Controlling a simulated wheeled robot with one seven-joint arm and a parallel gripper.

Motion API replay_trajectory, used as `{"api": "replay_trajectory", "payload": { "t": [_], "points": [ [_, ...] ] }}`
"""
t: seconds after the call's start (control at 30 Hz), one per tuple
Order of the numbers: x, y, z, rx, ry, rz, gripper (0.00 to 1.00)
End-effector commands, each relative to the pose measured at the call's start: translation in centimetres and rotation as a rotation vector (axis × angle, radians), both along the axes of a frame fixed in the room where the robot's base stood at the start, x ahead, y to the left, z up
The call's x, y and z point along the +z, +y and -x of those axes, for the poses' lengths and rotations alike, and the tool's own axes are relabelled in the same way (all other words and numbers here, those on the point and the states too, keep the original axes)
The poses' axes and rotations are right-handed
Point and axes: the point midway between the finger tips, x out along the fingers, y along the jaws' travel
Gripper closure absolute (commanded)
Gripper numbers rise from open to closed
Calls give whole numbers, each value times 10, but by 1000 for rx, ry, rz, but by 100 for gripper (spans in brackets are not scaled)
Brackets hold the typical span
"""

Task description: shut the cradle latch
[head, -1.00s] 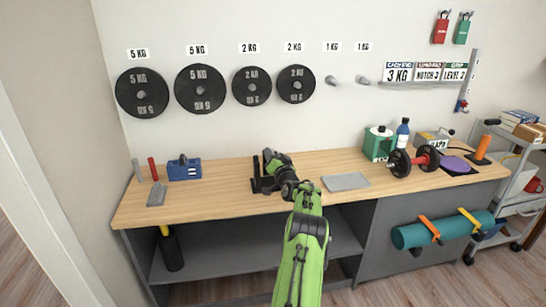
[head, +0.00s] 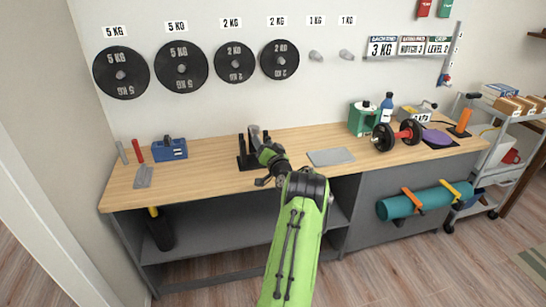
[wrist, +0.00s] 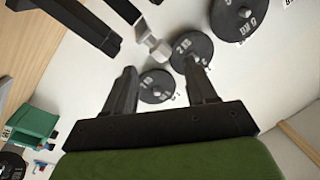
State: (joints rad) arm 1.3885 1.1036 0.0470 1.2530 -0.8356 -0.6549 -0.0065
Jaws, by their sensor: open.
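The black cradle (head: 243,162) stands on the wooden bench, left of the grey flat pad, with upright black posts. A grey upright piece (head: 254,135) shows beside the posts and looks like the latch lever; I cannot tell its exact state. In the wrist view the black posts (wrist: 72,22) are at the top left, and a pale metal lever with a blocky end (wrist: 154,46) lies near the gap between my fingertips. My gripper (wrist: 159,68) is open and empty, its fingers apart. In the head view my wrist partly covers the cradle's right side.
The grey pad (head: 331,157) lies right of the cradle. A blue block (head: 170,150) is at the left. A green box (head: 362,118) and a red-handled dumbbell (head: 397,135) stand at the right. Black weight plates (head: 181,64) hang behind. The bench between blue block and cradle is clear.

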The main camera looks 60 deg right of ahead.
Motion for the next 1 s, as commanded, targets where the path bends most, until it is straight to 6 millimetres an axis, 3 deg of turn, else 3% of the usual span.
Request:
{"api": "replay_trajectory", "payload": {
  "t": [0.2,0.4,1.0],
  "points": [
    [-6,35,41,-4,1,-7,44],
    [-9,57,64,-3,1,-4,44],
    [-8,61,66,-1,1,-2,44]
  ]
}}
